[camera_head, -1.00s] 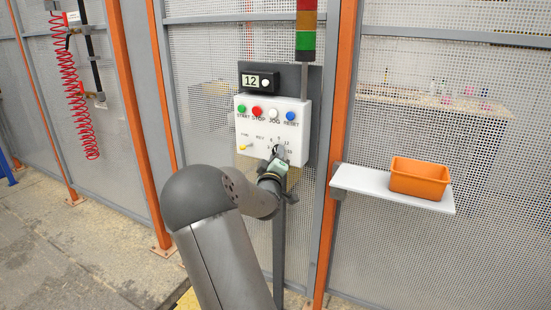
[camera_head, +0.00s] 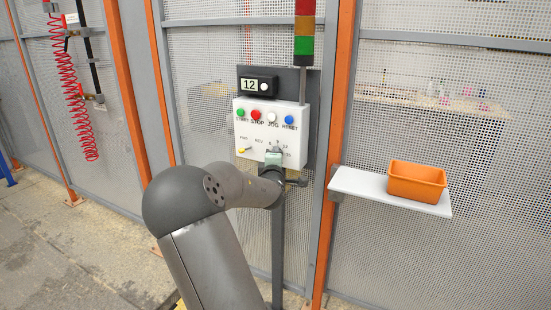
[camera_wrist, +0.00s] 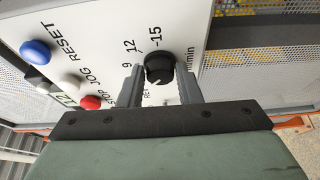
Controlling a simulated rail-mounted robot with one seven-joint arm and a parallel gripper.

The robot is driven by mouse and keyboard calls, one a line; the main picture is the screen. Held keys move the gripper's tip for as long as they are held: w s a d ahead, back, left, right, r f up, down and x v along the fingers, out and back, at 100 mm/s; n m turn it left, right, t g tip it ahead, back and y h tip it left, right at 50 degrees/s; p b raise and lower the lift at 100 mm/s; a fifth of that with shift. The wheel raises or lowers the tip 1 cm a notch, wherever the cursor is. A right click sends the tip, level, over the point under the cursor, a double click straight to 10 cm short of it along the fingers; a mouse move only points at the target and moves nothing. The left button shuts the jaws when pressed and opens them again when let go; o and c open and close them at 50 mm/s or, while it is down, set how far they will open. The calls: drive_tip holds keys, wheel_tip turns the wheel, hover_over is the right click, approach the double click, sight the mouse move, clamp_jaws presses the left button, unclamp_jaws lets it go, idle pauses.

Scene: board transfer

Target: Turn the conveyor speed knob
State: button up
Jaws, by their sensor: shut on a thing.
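The conveyor speed knob (camera_wrist: 160,68) is round and black with a white pointer line, set in a numbered dial on the white control panel (camera_wrist: 105,45). In the wrist view its pointer line faces the lower left, toward my gripper body. My gripper (camera_wrist: 160,84) has its two grey fingers on either side of the knob, shut on it. In the head view the gripper (camera_head: 275,150) is at the lower right of the panel (camera_head: 243,128) and hides most of the knob. The small display (camera_head: 250,85) above the panel reads 12.
Green, red, white and blue buttons (camera_head: 256,114) line the panel above the dial, and a small yellow switch (camera_head: 242,150) sits left of it. A stack light (camera_head: 304,30) stands above. An orange bin (camera_head: 417,182) rests on a white shelf (camera_head: 350,182) to the right.

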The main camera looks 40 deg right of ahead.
idle(0.4)
drive_tip(key=o, duration=1)
drive_tip(key=shift+c, duration=0.2)
drive_tip(key=p+v, duration=0.1)
drive_tip(key=v, duration=1.6)
drive_tip(key=shift+a+p, duration=0.2)
drive_tip(key=shift+p, duration=0.1)
